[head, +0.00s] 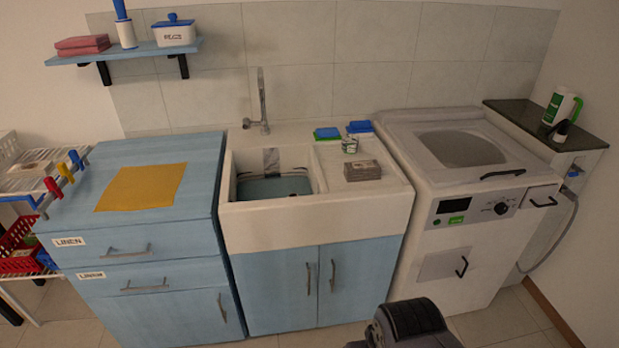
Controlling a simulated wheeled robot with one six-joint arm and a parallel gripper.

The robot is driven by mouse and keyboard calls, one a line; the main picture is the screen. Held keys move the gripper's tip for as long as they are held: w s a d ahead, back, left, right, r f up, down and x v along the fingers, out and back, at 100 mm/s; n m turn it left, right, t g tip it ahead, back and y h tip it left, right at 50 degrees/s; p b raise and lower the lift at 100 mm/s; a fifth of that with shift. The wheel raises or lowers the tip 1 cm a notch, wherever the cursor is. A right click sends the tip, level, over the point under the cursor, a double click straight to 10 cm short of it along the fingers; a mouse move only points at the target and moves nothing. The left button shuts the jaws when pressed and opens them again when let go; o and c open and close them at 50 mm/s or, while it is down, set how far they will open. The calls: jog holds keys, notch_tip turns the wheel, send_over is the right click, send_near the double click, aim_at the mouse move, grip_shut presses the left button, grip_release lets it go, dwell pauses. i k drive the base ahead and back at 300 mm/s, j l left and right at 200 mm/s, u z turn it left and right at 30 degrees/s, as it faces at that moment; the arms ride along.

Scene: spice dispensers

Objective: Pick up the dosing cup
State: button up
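No object is clearly recognisable as the dosing cup at this size. A small round container (349,145), pale with greenish markings, stands upright on the sink's right ledge and may be a cup or a tin. A small dark object (561,130) sits at the foot of a green and white bottle (561,108) on the dark shelf at right; its kind is unclear. A dark, rounded part of my arm shows at the bottom edge. My gripper's fingers are not in view.
The sink (290,225) has a basin and tall tap (261,104). A brown block (362,171) and blue-green sponges (327,133) lie on its ledge. A washing machine (425,270) stands right. A blue cabinet (185,225) with a yellow cloth (143,187) stands left. Little floor shows.

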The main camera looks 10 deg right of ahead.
aim_at(350, 141)
jog(key=i+z, duration=0.25)
jog(key=i, duration=0.25)
jog(key=i+z, duration=0.25)
jog(key=i, duration=0.25)
jog(key=i+j+z, duration=0.25)
jog(key=i, duration=0.2)
